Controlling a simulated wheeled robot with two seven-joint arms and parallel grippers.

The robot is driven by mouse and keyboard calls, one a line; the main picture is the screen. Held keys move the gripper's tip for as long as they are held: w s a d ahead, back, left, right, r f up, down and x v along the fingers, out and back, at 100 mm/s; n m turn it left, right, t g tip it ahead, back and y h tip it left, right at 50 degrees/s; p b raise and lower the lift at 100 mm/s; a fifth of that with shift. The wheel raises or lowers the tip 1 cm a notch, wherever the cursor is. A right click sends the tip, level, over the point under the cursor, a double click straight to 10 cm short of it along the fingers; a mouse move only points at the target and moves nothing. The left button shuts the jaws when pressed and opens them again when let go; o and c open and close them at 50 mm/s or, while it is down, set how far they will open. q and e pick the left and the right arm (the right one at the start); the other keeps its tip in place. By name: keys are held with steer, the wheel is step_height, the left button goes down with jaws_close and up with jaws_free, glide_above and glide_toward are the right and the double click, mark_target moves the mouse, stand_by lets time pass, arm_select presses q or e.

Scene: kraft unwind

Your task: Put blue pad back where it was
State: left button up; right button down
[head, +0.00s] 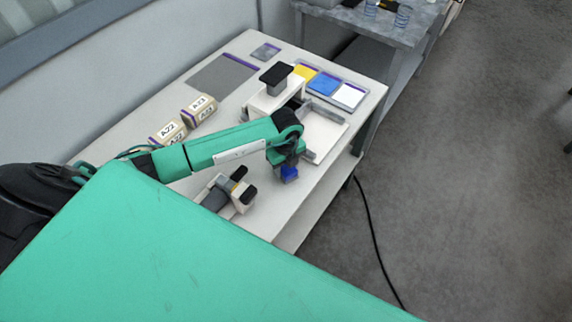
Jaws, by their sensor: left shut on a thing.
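My left gripper (289,162) hangs over the right part of the white table (300,215), pointing down. It is shut on a small dark blue piece, the blue pad (290,174), which shows just below the fingers. Whether the pad touches the table surface is unclear. A tray (362,94) at the table's far right has a yellow square (305,72), a blue square (323,84) and a white square (348,95) in a row. My right gripper is out of view.
A white device with a black top (277,76) stands behind my left forearm. Labelled boxes (199,108) and a grey mat (222,76) are at the left. A white and black tool (243,198) lies in front of the arm. A cable (372,235) runs along the floor.

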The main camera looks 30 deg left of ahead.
mark_target(286, 166)
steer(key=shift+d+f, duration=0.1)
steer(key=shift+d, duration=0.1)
arm_select(q)
steer(key=o, duration=0.5)
steer(key=shift+f, duration=0.15)
steer(key=o, duration=0.5)
steer(key=shift+c, duration=0.2)
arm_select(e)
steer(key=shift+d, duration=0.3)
arm_select(q)
steer(key=shift+r, duration=0.35)
step_height(286, 166, up, 12)
steer(key=b, duration=0.2)
steer(key=shift+f+b, duration=0.15)
steer(key=shift+b, duration=0.2)
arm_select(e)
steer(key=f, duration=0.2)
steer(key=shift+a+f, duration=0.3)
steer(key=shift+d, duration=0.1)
